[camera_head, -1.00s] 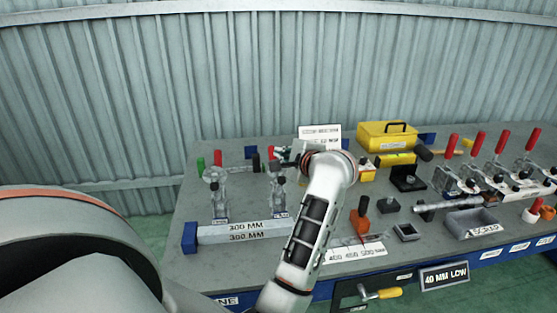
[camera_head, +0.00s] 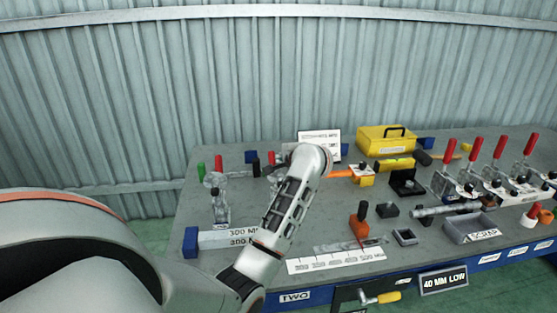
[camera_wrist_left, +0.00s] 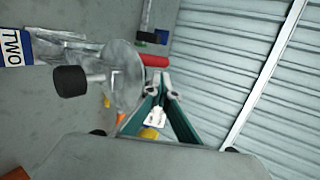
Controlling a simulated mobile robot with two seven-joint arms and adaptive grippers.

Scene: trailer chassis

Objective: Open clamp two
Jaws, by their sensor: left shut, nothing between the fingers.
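Clamp two is a grey metal toggle clamp. In the left wrist view its body (camera_wrist_left: 125,75) shows close up with a black-tipped spindle (camera_wrist_left: 70,81), a red handle (camera_wrist_left: 155,61) and a blue-edged TWO label (camera_wrist_left: 14,47). In the head view my left arm hides most of it; a bit of its red handle (camera_head: 271,158) shows. My left gripper (camera_wrist_left: 163,82) is shut and empty, its dark green fingers converging beside the red handle. I cannot tell whether they touch it. In the head view the fingers are hidden behind my wrist. My right gripper is not in view.
A clamp with a green handle (camera_head: 201,171) stands to the left. White 300 MM blocks (camera_head: 226,238) lie before it. A yellow toolbox (camera_head: 386,140), small blocks, a grey tray (camera_head: 470,227) and several red-handled clamps fill the right side. A corrugated wall (camera_head: 280,80) stands behind.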

